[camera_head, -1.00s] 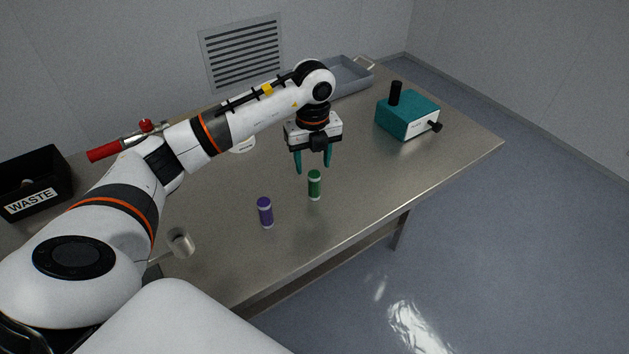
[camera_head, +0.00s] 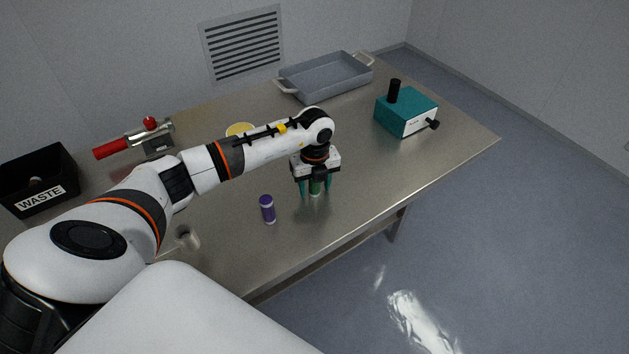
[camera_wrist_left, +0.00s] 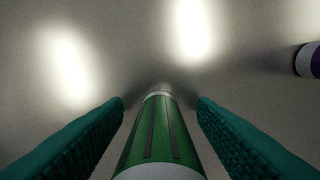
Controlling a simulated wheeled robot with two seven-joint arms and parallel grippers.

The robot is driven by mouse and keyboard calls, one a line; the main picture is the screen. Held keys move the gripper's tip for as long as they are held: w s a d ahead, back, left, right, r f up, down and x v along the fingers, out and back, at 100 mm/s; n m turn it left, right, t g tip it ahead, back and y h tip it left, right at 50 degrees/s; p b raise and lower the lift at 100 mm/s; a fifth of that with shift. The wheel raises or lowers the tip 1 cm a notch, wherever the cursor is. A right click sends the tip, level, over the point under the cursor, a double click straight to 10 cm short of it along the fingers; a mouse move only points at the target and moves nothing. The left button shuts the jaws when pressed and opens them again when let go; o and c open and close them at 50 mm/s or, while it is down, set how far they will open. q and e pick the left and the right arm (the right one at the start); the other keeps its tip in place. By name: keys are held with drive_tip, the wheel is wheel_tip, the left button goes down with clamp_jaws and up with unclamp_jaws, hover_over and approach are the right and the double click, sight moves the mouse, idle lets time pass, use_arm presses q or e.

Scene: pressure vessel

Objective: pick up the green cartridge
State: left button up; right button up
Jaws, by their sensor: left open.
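The green cartridge (camera_head: 315,188) stands upright on the steel table, its upper part hidden by my left gripper (camera_head: 315,190) in the head view. My left gripper is open and points down, with one teal finger on each side of the cartridge. In the left wrist view the green cartridge (camera_wrist_left: 160,135) lies between the two open fingers (camera_wrist_left: 160,122), with a gap visible on both sides near the tips. My right gripper is not in view.
A purple cartridge (camera_head: 268,209) stands to the left of the green one. A teal device (camera_head: 405,113), a grey tray (camera_head: 325,78), a red-handled tool (camera_head: 135,142) and a black WASTE bin (camera_head: 40,180) are farther off. The table right of the gripper is clear.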

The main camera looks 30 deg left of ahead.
use_arm(q)
drive_tip(key=c, duration=1.1)
